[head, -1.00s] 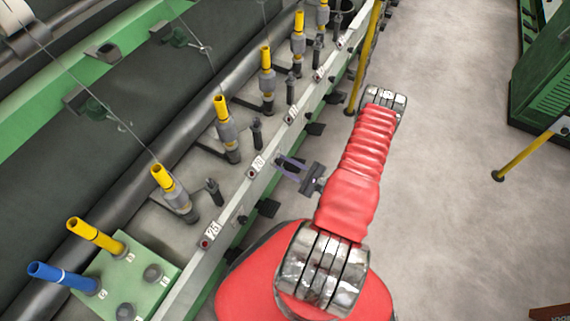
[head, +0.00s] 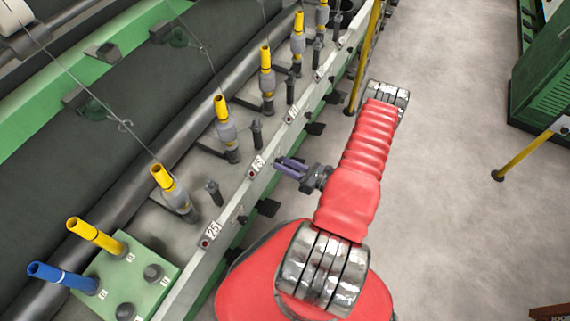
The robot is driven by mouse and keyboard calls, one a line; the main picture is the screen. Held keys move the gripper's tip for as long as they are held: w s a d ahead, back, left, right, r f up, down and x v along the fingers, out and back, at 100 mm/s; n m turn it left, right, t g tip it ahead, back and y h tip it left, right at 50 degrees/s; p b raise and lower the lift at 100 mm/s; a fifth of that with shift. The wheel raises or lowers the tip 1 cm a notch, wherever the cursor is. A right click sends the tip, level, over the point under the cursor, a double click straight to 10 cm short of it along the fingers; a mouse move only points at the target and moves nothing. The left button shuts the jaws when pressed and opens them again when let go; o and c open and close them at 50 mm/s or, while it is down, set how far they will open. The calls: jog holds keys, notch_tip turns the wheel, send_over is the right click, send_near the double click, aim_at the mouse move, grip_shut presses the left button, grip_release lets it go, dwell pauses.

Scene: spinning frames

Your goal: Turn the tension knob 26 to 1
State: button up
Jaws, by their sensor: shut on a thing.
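My gripper (head: 284,166) reaches left from my red arm to the pale rail of the spinning frame (head: 228,218). Its two grey-purple fingers lie close together, shut at the rail just right of the label that appears to read 26 (head: 257,164). Tension knob 26 itself is hidden by the fingertips, so its pointer and setting cannot be read. A small dark knob (head: 241,214) shows on the rail just right of label 25 (head: 212,230).
Yellow-topped spindles (head: 228,130) stand in a row behind the rail. Dark pedals (head: 268,208) stick out below it. A yellow post (head: 365,60) stands beyond my arm.

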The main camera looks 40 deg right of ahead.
jog(key=shift+d+m, duration=0.2)
jog(key=shift+m, duration=0.2)
jog(key=o, duration=1)
jog(key=shift+a, duration=0.1)
jog(key=shift+s, duration=0.1)
jog(key=v, duration=1.3)
jog(key=shift+s, duration=0.3)
